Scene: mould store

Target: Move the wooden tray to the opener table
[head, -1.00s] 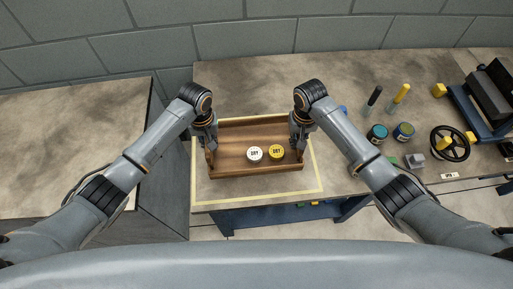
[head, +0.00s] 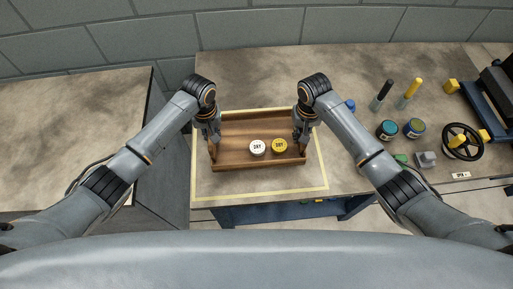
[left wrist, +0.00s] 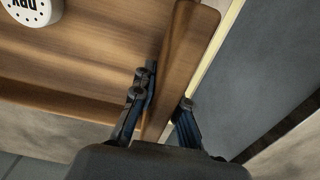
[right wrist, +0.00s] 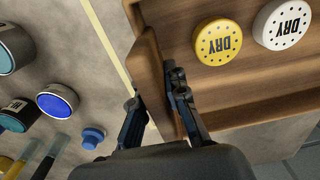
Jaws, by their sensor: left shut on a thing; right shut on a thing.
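The wooden tray (head: 237,160) is over the yellow-outlined area of the opener table (head: 260,75); I cannot tell whether it rests there or hangs slightly above. It looks level and holds a white round "DRY" container (head: 257,147) and a yellow one (head: 279,146). My left gripper (head: 213,138) is shut on the tray's left end wall, which shows between its fingers (left wrist: 166,110) in the left wrist view. My right gripper (head: 302,135) is shut on the right end wall, between its fingers (right wrist: 158,100) in the right wrist view.
Another table (head: 70,130) is at left, beyond a gap. A block wall (head: 250,27) closes the back.

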